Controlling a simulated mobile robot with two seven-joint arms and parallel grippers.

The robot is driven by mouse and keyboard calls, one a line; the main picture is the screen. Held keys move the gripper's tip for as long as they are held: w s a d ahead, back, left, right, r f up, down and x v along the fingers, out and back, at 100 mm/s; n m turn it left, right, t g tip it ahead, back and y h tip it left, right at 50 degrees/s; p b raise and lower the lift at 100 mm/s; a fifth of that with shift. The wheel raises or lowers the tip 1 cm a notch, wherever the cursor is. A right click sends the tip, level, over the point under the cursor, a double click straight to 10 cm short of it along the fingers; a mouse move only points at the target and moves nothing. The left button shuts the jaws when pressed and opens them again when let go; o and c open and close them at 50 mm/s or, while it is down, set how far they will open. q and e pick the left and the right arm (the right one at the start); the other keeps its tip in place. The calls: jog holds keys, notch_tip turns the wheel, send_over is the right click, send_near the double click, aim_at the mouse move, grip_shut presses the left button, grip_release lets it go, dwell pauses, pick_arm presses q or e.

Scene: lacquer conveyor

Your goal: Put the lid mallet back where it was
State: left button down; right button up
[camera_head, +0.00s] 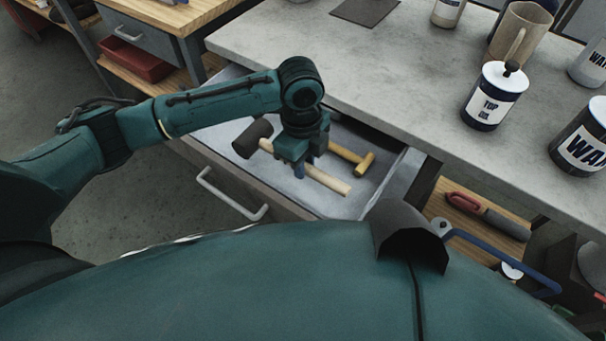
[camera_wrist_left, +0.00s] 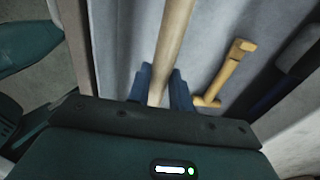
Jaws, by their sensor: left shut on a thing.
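The lid mallet (camera_head: 252,139) has a dark head and a pale wooden handle, which also shows in the left wrist view (camera_wrist_left: 172,50). My left gripper (camera_head: 299,166) is shut on the handle, over the open drawer (camera_head: 241,86). The head points left and the handle end points right toward the drawer front. I cannot tell whether the mallet touches the drawer floor. The jaws lie on both sides of the handle in the left wrist view (camera_wrist_left: 161,90). My right gripper is not in view.
A yellow-handled tool (camera_head: 352,158) lies in the drawer beside the mallet and shows in the wrist view (camera_wrist_left: 228,75). The grey worktop (camera_head: 400,85) overhangs the drawer's back. A TOP can (camera_head: 495,97), a WAX can (camera_head: 583,140) and a tan mug (camera_head: 519,35) stand on it.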

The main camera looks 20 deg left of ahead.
pick_arm(q)
jog(key=shift+f, duration=2.25)
jog(key=shift+f, duration=0.1)
jog(key=c, duration=1.3)
grip_release()
jog(key=shift+o, duration=0.2)
jog(key=r, duration=1.2)
jog(key=shift+a+r+p, duration=0.1)
jog(key=shift+a+p, duration=0.15)
jog(key=shift+p, duration=0.1)
